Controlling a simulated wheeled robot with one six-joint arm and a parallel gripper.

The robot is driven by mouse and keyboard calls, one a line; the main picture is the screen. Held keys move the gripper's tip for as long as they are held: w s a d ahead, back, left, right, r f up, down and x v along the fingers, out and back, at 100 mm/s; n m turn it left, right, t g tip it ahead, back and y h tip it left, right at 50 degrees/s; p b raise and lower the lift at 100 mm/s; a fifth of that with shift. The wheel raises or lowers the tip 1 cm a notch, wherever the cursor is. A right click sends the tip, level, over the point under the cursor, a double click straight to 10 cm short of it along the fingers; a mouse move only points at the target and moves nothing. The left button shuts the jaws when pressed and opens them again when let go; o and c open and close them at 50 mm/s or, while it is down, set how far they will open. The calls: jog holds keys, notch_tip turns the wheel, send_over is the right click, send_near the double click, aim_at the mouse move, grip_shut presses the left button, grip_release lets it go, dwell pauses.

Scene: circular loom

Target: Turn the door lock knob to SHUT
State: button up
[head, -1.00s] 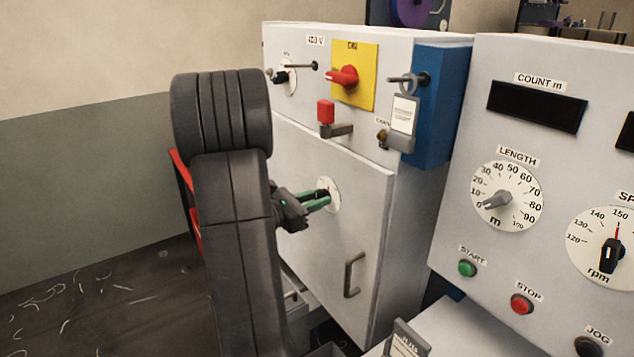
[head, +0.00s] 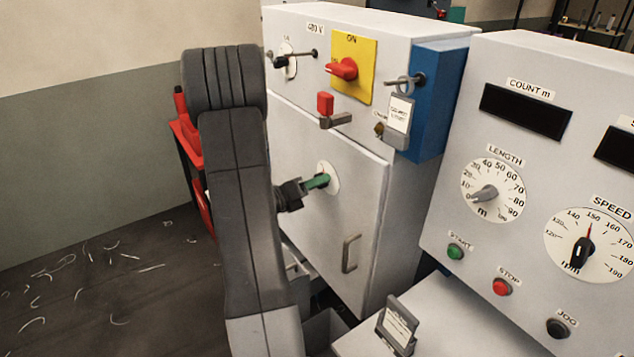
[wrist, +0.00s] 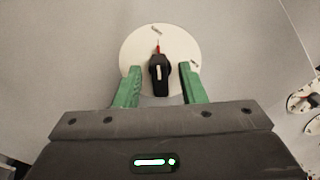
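The door lock knob is a small black knob (wrist: 159,75) on a round white dial (wrist: 136,50) on the cabinet door. In the wrist view its red mark points up, close to one small label at the top; another label sits to the right. I cannot read either label. My gripper (wrist: 160,85) has its two green fingers on either side of the knob, with gaps showing between each finger and the knob. In the head view the gripper (head: 318,181) is right at the dial (head: 334,177), and the fingers hide the knob.
The grey cabinet door (head: 345,215) has a handle (head: 350,254) below the dial. Above are a red switch on a yellow plate (head: 368,60) and a grey lever with a red block (head: 325,104). A control panel (head: 470,130) stands to the right. A red cart (head: 186,145) is behind my arm.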

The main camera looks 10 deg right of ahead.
jog(key=shift+a, duration=0.1)
jog(key=v, duration=0.7)
